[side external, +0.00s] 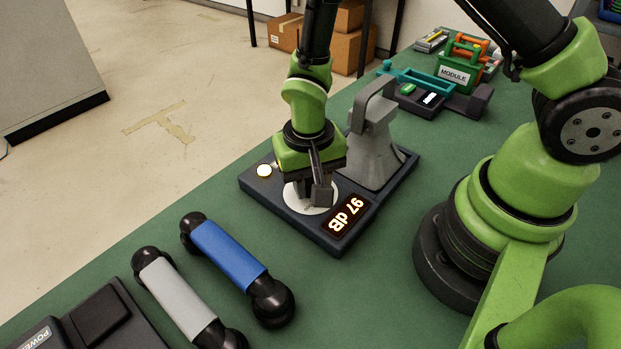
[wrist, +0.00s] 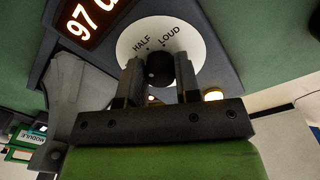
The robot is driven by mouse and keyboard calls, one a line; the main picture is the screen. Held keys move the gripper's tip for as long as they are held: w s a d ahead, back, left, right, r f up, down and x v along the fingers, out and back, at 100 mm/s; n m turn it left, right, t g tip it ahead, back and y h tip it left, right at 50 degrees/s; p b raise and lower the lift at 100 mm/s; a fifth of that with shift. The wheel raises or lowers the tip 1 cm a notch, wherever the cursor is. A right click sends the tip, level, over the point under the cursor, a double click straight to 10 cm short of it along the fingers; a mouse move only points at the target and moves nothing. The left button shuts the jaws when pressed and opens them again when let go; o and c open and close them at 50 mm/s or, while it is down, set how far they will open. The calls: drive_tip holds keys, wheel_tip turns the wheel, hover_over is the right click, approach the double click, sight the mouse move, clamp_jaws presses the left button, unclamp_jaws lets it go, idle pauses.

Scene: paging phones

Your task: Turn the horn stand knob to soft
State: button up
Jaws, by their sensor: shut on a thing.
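The horn stand (side external: 375,205) is a dark base on the green table with a grey horn holder (side external: 374,140), a white dial, a lit display and a round lit button. The display (side external: 347,214) reads 97 dB. My gripper (side external: 316,192) points down over the dial. In the wrist view my gripper (wrist: 156,82) is shut on the black knob (wrist: 160,70), one finger on each side. The white dial (wrist: 185,35) shows the words HALF and LOUD; the rest of its lettering is hidden behind the knob and fingers. I cannot tell which mark the knob points to.
A blue-gripped handset (side external: 228,255) and a grey-gripped handset (side external: 178,297) lie left of the stand. A dark power box (side external: 100,325) is at the lower left. A green MODULE case (side external: 458,68) and a teal-handled device (side external: 430,95) stand at the back.

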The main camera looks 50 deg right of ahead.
drive_tip(key=n, duration=0.7)
idle(0.6)
drive_tip(key=o, duration=0.9)
wheel_tip(320, 180, up, 10)
